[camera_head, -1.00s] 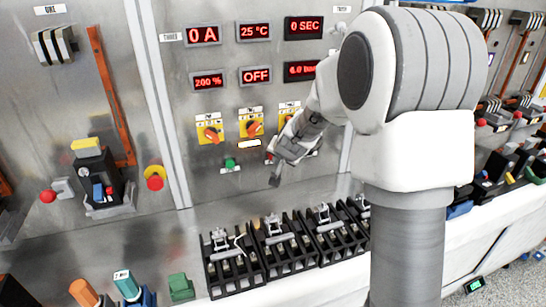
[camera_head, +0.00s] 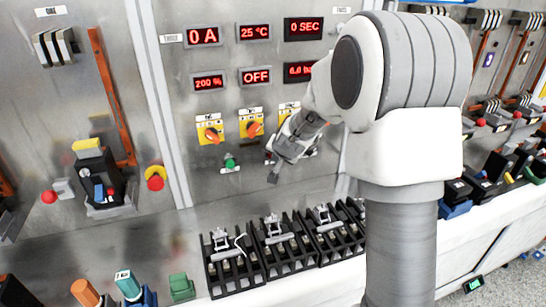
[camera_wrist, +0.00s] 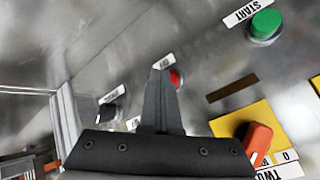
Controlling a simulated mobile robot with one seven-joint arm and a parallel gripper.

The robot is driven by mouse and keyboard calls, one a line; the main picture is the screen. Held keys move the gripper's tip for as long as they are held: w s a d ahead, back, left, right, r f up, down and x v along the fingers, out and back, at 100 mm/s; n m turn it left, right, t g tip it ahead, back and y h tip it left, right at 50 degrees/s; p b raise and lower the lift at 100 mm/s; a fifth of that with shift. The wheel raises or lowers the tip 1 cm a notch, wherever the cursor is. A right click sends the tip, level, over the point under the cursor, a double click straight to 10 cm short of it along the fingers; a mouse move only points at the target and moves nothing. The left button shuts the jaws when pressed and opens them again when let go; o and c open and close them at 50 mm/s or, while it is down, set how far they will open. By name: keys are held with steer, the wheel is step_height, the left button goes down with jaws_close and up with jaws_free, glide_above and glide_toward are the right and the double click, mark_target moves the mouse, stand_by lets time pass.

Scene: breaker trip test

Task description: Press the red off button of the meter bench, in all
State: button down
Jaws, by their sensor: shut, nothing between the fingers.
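The red off button (camera_wrist: 176,79) shows in the wrist view on the grey metal panel, just right of my fingertips and partly hidden by them. A white label (camera_wrist: 163,62) sits beside it. My gripper (camera_wrist: 160,80) is shut and empty, its fingers together and pointing at the panel. In the head view my gripper (camera_head: 273,177) is in front of the meter bench panel (camera_head: 213,180), low and right of the green start button (camera_head: 230,161). The red button is mostly hidden there by my gripper. I cannot tell whether the fingertips touch the panel or button.
Orange selector switches (camera_head: 254,128) on yellow plates sit above the buttons, under red displays (camera_head: 256,76), one reading OFF. A black knob (camera_wrist: 110,115) is left of my fingers in the wrist view. Black breaker units (camera_head: 285,244) stand on the bench below.

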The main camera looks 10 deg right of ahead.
steer(key=shift+s, duration=0.1)
steer(key=shift+s+d+b, duration=0.15)
steer(key=shift+s+b, duration=0.5)
steer(key=shift+s, duration=0.15)
steer(key=shift+s, duration=0.1)
steer(key=s+b, duration=0.2)
steer(key=s, duration=0.1)
steer(key=s+b, duration=0.1)
steer(key=shift+s+d, duration=0.35)
steer(key=shift+s, duration=0.05)
stand_by(0.4)
